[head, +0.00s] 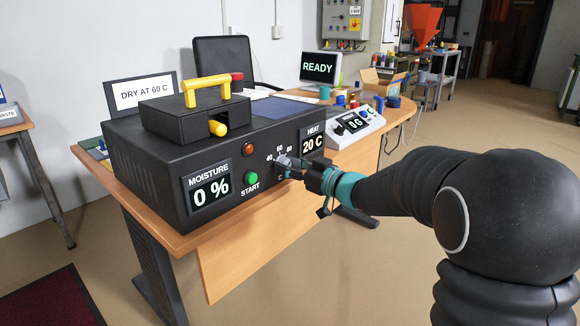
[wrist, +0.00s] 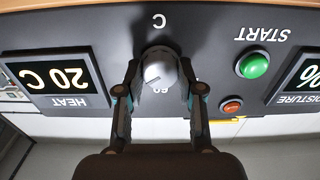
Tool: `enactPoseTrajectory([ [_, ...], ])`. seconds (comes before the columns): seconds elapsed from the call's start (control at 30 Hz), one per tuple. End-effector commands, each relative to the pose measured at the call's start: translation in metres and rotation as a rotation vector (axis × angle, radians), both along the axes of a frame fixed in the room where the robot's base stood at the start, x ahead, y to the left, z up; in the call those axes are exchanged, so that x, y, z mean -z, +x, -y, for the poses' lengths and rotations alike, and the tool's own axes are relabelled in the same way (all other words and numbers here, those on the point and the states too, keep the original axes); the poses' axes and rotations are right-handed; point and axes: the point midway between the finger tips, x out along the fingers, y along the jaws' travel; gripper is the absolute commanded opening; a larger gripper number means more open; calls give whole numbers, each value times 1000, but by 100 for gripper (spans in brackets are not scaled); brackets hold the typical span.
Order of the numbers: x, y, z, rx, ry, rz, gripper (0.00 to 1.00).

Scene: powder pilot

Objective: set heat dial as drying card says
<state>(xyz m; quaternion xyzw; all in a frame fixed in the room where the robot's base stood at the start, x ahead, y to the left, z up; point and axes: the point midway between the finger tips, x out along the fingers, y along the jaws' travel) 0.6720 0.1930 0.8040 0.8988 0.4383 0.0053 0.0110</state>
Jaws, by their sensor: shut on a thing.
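The drying card (head: 139,94) stands behind the black dryer and reads "DRY AT 60 C". The heat dial (head: 284,163) is on the dryer's front, with marks such as 40, 60 and 80 around it. The HEAT display (head: 312,143) reads 20 C, and it also shows upside down in the wrist view (wrist: 66,78). My gripper (head: 297,168) is at the dial. In the wrist view my gripper (wrist: 160,88) has a finger on each side of the grey dial (wrist: 160,70) and is shut on it. Part of the dial's scale is hidden.
The black dryer (head: 150,180) stands on a wooden desk (head: 240,262). Its front has a green START button (head: 251,179), a red light (head: 248,149) and a MOISTURE display (head: 210,190) reading 0 %. Floor in front is open.

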Motion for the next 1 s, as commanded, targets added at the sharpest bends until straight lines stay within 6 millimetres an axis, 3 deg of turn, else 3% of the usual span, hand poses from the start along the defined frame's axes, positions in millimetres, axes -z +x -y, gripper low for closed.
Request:
enactPoseTrajectory([
  [0.37,3,-1,-2,-3,-84,109,2],
  [1.0,4,-2,-4,-5,-431,556,2],
])
